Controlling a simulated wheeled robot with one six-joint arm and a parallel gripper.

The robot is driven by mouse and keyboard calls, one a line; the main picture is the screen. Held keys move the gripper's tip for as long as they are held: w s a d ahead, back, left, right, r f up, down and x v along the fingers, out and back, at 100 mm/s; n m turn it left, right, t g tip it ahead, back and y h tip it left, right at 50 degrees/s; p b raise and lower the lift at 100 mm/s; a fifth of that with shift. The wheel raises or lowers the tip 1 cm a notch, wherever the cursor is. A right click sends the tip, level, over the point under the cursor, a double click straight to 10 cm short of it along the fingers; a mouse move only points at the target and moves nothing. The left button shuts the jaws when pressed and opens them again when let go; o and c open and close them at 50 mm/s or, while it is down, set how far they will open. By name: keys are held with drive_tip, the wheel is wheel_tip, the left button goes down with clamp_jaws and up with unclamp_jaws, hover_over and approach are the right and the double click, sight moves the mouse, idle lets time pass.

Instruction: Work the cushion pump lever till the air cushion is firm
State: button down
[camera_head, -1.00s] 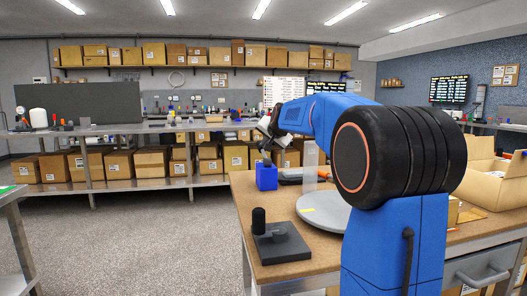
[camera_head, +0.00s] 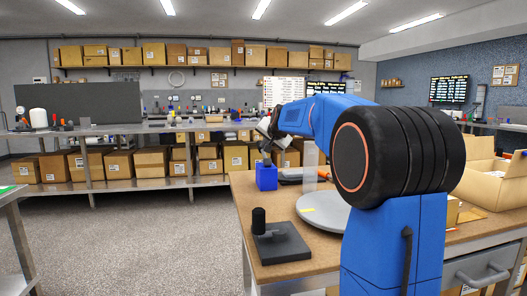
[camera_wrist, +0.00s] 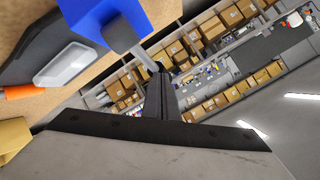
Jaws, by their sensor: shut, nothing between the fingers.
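A bright blue block (camera_head: 266,177) stands on the brown worktop, left of the grey disc. In the wrist view the blue block (camera_wrist: 105,20) fills the top, and a grey bar (camera_wrist: 128,40) sticks out of it, which looks like the pump lever. My gripper (camera_head: 266,158) is just above the block. In the wrist view its dark fingers (camera_wrist: 157,78) are shut with nothing between them, close to the bar's end. I cannot tell whether they touch it. A clear pad (camera_wrist: 70,63) on a dark piece may be the air cushion; its firmness cannot be told.
A black base with an upright knob (camera_head: 259,222) stands at the worktop's front left corner. A grey round disc (camera_head: 322,208) lies beside my arm. An open carton (camera_head: 492,180) stands at the right. The floor (camera_head: 150,240) at the left is clear.

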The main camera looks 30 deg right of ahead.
sight(264, 153)
drive_tip(key=shift+w+d+f, duration=0.1)
drive_tip(key=shift+w+f, duration=0.15)
drive_tip(key=shift+f, duration=0.6)
drive_tip(key=shift+w+d+f, duration=0.1)
drive_tip(key=shift+w+f, duration=0.1)
drive_tip(key=shift+f, duration=0.65)
idle(2.0)
drive_tip(key=shift+a+r, duration=0.1)
drive_tip(key=shift+r, duration=0.1)
drive_tip(key=shift+s+a+r, duration=0.1)
drive_tip(key=shift+s+r, duration=0.15)
drive_tip(key=shift+r, duration=0.5)
drive_tip(key=shift+s+r, duration=0.2)
drive_tip(key=shift+r, duration=0.5)
drive_tip(key=shift+s+a+r, duration=0.1)
drive_tip(key=shift+s+r, duration=0.15)
drive_tip(key=shift+r, duration=0.5)
drive_tip(key=shift+s+a+r, duration=0.1)
drive_tip(key=shift+s+r, duration=0.1)
drive_tip(key=shift+r, duration=0.6)
drive_tip(key=shift+s+r, duration=0.25)
drive_tip(key=shift+r, duration=0.55)
drive_tip(key=shift+s+a+r, duration=0.1)
drive_tip(key=shift+s+r, duration=0.1)
drive_tip(key=shift+r, duration=0.6)
